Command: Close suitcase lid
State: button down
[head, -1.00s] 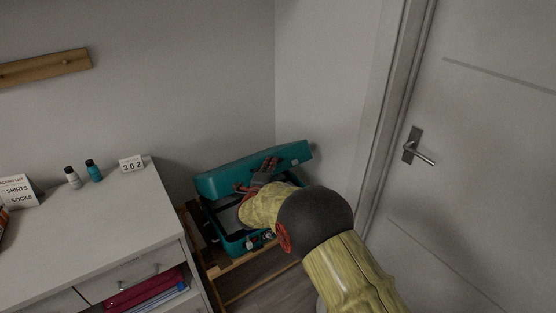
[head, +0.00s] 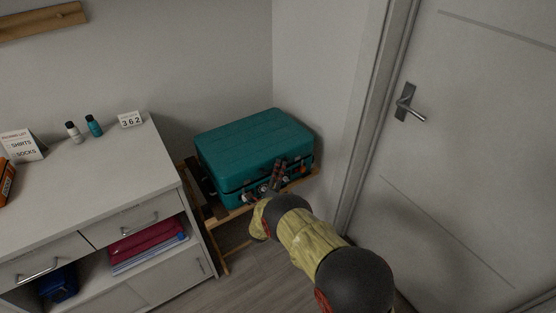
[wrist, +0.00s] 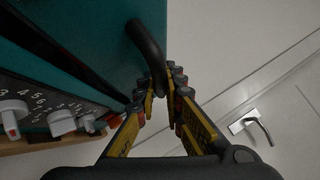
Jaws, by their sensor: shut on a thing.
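The teal suitcase (head: 255,140) sits on a wooden rack in the corner. Its lid (head: 245,130) lies down over the base. A dark band runs along the seam in the wrist view; I cannot tell if the lid is fully flush. My gripper (head: 278,174) is at the front of the suitcase. In the wrist view my gripper (wrist: 163,92) has its fingers closed around the lower end of a black curved handle (wrist: 146,45) on the teal surface. White latch dials (wrist: 62,122) show beside the fingers. The inside of the suitcase is hidden.
The wooden rack (head: 228,214) holds the suitcase. A white dresser (head: 90,190) stands close on the left, with bottles (head: 94,125) and a date block (head: 130,119) on top. A white door (head: 470,130) with a metal handle (head: 405,103) is on the right.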

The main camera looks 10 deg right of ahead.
jog(key=shift+s+f+m+h, duration=0.15)
jog(key=shift+f+m+h, duration=0.2)
jog(key=shift+f, duration=0.75)
jog(key=shift+d+f, duration=0.1)
jog(key=shift+f, duration=0.05)
jog(key=c, duration=2.2)
grip_release()
jog(key=shift+f, duration=0.15)
jog(key=shift+o, duration=0.2)
jog(key=v, duration=1.2)
jog(key=shift+d, duration=0.1)
